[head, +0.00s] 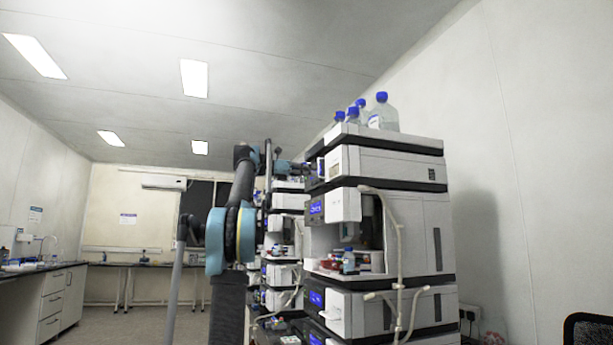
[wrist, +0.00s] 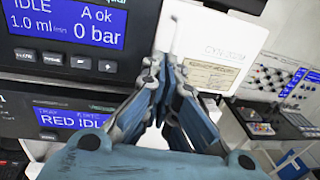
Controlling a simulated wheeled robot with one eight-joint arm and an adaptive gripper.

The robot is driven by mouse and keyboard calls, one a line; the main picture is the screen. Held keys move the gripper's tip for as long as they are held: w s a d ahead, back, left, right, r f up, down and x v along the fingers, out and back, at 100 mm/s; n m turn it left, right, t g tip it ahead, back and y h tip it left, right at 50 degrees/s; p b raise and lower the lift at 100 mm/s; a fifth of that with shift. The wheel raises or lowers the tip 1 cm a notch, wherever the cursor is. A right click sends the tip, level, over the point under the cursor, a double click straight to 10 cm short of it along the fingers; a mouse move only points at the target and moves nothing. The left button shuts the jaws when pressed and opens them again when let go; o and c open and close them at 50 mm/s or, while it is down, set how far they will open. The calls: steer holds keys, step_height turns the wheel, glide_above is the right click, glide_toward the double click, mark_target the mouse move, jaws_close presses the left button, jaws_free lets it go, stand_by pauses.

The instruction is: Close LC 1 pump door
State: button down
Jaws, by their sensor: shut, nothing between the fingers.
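In the wrist view, a pump module has a blue display (wrist: 68,28) reading IDLE, 1.0 ml and 0 bar. A white door panel (wrist: 208,45) with printed text and a label stands at an angle to the right of the display. My gripper (wrist: 163,62) is shut and empty, its tips close to the lower left part of this panel; I cannot tell whether they touch. In the head view, my gripper (head: 308,168) is at the upper front of the nearest column stack (head: 400,165), mostly hidden and small. No LC 1 mark is readable.
Blue-capped bottles (head: 382,112) stand on top of the nearest stack. A pale tube (head: 401,240) hangs down its side. A second stack (head: 283,225) stands behind. In the wrist view, a module below shows RED IDLE (wrist: 72,118), and a bench with equipment (wrist: 285,120) lies beyond.

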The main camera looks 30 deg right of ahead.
steer(key=shift+a, duration=0.1)
steer(key=w+v, duration=0.1)
steer(key=v, duration=1.2)
steer(key=shift+w, duration=0.35)
steer(key=shift+a+f, duration=0.15)
steer(key=s+a+f+m+t+y, duration=0.2)
steer(key=s+a+f, duration=0.8)
steer(key=f, duration=1.6)
steer(key=s+a+f+m+t+y, duration=0.3)
steer(key=s+a+f+m+y, duration=0.4)
steer(key=f, duration=2)
steer(key=s+a+f+m+t+y, duration=0.3)
steer(key=s+a+f+y, duration=0.4)
steer(key=s+a+f, duration=0.8)
step_height(320, 180, down, 12)
steer(key=shift+a+f+m+y, duration=0.1)
steer(key=shift+a+m+y, duration=0.3)
steer(key=shift+a+m, duration=0.35)
steer(key=shift+d, duration=0.1)
